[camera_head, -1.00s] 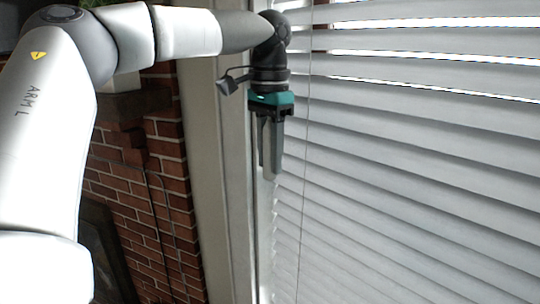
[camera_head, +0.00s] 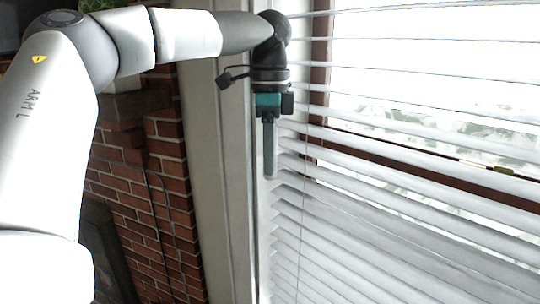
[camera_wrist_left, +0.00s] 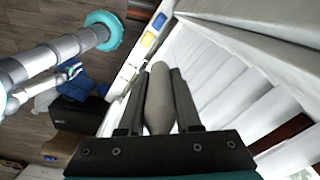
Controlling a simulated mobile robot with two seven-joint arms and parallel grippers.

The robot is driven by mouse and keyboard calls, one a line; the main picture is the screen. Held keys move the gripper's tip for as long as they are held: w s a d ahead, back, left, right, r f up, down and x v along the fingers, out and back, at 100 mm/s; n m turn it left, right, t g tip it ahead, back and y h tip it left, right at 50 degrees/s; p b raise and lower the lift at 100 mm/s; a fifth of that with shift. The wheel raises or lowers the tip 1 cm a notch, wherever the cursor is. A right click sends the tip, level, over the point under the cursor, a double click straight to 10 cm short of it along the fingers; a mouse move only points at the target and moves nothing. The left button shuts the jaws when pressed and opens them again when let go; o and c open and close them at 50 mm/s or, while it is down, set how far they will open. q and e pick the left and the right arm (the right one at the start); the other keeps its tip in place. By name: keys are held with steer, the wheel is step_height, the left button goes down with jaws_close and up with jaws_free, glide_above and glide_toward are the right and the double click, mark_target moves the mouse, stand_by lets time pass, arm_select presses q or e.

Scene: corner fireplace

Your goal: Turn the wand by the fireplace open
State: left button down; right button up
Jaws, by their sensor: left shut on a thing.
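My left gripper (camera_head: 269,172) hangs fingers-down at the left edge of the window blind (camera_head: 400,215). In the left wrist view, its two dark fingers are shut on the pale grey wand (camera_wrist_left: 158,100), which lies lengthwise between them. In the head view the fingers hide the wand, and I cannot make it out there. The upper slats are tilted open, with bright outdoors and a brown window frame showing between them. The lower slats look more closed from this angle. My right gripper is in neither view.
A brick fireplace wall (camera_head: 170,190) stands at the left, with a dark opening at its lower edge. A pale window trim (camera_head: 215,180) runs between the bricks and the blind, close to my left gripper. A thin cord (camera_head: 305,200) hangs in front of the slats.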

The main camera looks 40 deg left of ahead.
arm_select(q)
steer(key=shift+m, duration=0.3)
stand_by(0.4)
steer(key=c, duration=0.6)
jaws_free()
step_height(320, 180, up, 15)
steer(key=shift+r, duration=0.15)
stand_by(0.7)
